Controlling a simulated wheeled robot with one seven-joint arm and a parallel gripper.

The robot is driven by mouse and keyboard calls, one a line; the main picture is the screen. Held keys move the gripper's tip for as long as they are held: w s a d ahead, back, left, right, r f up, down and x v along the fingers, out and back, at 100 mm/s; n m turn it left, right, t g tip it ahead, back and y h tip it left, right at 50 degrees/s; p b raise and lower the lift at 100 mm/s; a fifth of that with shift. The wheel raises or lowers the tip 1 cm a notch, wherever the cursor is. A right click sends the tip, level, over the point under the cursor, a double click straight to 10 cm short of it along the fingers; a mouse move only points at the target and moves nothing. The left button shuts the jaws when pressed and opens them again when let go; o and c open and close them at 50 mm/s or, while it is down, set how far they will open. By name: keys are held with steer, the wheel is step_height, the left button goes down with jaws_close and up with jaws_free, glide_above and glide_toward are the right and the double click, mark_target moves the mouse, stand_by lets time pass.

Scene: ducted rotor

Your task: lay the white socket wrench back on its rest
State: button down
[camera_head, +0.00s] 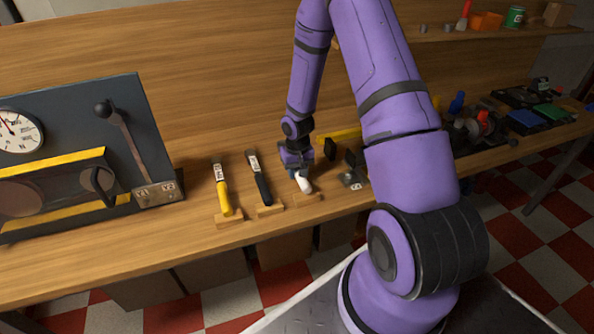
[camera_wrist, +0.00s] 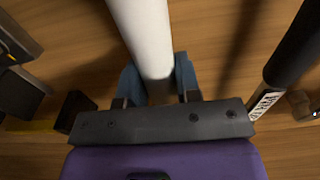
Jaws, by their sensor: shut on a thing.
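The white socket wrench (camera_head: 305,184) is at the right end of the tool row on the bench. My gripper (camera_head: 298,171) is shut around its white handle, which also shows in the wrist view (camera_wrist: 143,35) between the blue fingers (camera_wrist: 158,84). The wrench's far end is hidden by the gripper. A small wooden rest (camera_head: 307,200) stands just below the handle's near end in the head view. I cannot tell whether the handle touches it.
A black-handled tool (camera_head: 264,188) and a yellow-handled tool (camera_head: 224,197) lie to the left on wooden rests. The black one is close beside my gripper in the wrist view (camera_wrist: 292,52). Dark blocks (camera_head: 330,148) stand close on the right. A gauge panel (camera_head: 140,95) stands far left.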

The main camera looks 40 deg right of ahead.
steer(key=shift+f, duration=0.3)
steer(key=c, duration=0.7)
jaws_free()
steer(key=shift+c, duration=0.2)
step_height(320, 180, up, 11)
steer(key=shift+s+f, duration=0.1)
